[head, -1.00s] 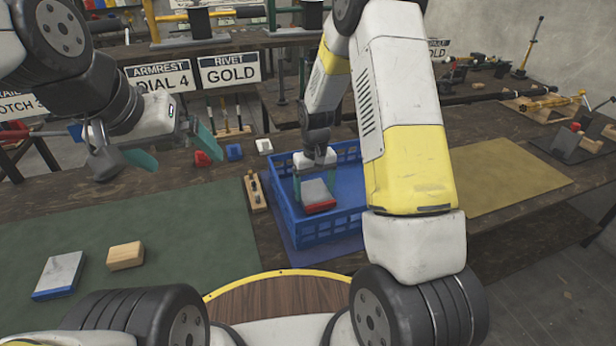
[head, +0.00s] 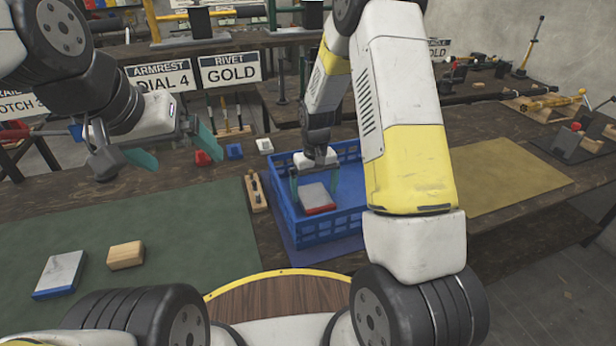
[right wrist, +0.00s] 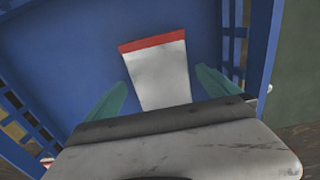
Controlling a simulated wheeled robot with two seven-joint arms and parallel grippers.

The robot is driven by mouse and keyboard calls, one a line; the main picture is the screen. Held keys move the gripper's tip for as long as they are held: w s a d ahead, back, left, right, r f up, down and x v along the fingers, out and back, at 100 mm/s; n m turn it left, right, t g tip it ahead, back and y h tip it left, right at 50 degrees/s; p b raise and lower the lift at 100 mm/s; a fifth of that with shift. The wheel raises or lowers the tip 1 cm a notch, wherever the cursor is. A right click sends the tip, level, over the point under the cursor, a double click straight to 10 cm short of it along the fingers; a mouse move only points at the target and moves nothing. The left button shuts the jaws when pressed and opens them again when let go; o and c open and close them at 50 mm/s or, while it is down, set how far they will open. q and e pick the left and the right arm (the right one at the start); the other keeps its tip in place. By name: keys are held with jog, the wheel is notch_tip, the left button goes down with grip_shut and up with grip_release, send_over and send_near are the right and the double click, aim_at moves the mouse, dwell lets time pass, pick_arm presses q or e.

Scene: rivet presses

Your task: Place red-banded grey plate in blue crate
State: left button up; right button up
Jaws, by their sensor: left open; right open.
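The red-banded grey plate (head: 315,194) is inside the blue crate (head: 318,230), near its left side. It also shows in the right wrist view (right wrist: 161,78) against the blue crate floor, red band at the far end. It looks flat there, but its underside is hidden. My right gripper (head: 314,184) reaches down into the crate. Its two green fingers stand open on either side of the plate, with gaps visible in the right wrist view (right wrist: 160,95). My left gripper (head: 173,149) is open and empty, above the bench at the left.
A blue-banded grey plate (head: 60,274) and a wooden block (head: 126,255) lie on the green mat (head: 190,225). Small red (head: 202,158), blue (head: 234,151) and white (head: 264,146) blocks sit behind. The yellow mat (head: 505,180) at the right is clear.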

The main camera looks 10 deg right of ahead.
aim_at(314, 196)
jog(key=s+d+r+m+t+y, duration=0.1)
jog(key=s+r, duration=0.4)
jog(key=r, duration=0.7)
jog(key=s+d+r+t, duration=0.15)
jog(key=s+r, duration=0.25)
jog(key=r, duration=0.9)
jog(key=s+r+t, duration=0.2)
jog(key=s+r, duration=0.1)
jog(key=s, duration=0.4)
jog(key=s+r+t+y, duration=0.1)
jog(key=s+r, duration=0.1)
jog(key=s, duration=0.6)
jog(key=shift+r+m+t, duration=0.35)
jog(key=shift+r+m, duration=0.05)
jog(key=shift+d, duration=0.1)
